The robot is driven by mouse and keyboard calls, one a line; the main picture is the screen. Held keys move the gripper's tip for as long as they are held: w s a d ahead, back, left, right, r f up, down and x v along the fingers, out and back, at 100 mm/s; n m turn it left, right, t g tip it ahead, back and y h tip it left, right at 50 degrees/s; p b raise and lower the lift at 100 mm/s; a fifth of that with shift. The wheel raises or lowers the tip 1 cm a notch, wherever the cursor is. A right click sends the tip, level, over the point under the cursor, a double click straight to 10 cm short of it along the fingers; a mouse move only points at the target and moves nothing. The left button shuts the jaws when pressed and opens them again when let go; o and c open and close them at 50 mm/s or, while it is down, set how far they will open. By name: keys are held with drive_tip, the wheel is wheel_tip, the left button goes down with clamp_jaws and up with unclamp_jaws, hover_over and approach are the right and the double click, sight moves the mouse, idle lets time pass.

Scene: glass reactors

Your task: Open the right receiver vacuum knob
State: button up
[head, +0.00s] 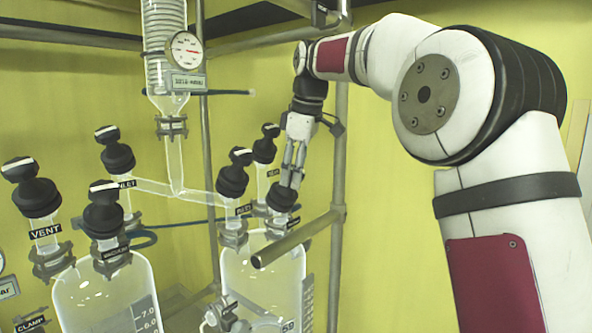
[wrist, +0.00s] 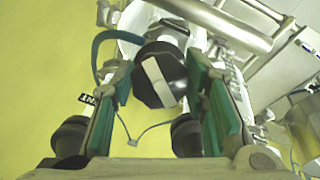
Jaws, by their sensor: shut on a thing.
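The right receiver (head: 262,283) is a clear glass vessel with several black knobs on top. Its front right knob (head: 281,199), matching the vacuum position, sits under my gripper (head: 288,182); its own label is hidden in the head view. My gripper points down and its fingers are shut on this knob. In the wrist view the black knob (wrist: 168,88) with a white stripe lies between the green finger pads. The stripe runs slightly tilted, nearly along the fingers.
Two more knobs, (head: 233,180) and (head: 264,148), stand close to my gripper. The left receiver (head: 105,295) has its own black knobs. A metal bar (head: 297,239) crosses in front of the right receiver, and an upright post (head: 338,170) stands to the right.

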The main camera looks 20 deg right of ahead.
drive_tip(key=shift+n+t, duration=0.3)
drive_tip(key=shift+n, duration=0.9)
drive_tip(key=shift+n+p, duration=0.3)
drive_tip(key=o, duration=1.1)
drive_tip(key=shift+o, duration=0.2)
drive_tip(key=shift+r, duration=0.1)
drive_tip(key=a+v, duration=0.1)
drive_tip(key=v, duration=1)
drive_tip(key=shift+s+d+r, duration=0.25)
drive_tip(key=shift+d+r, duration=0.1)
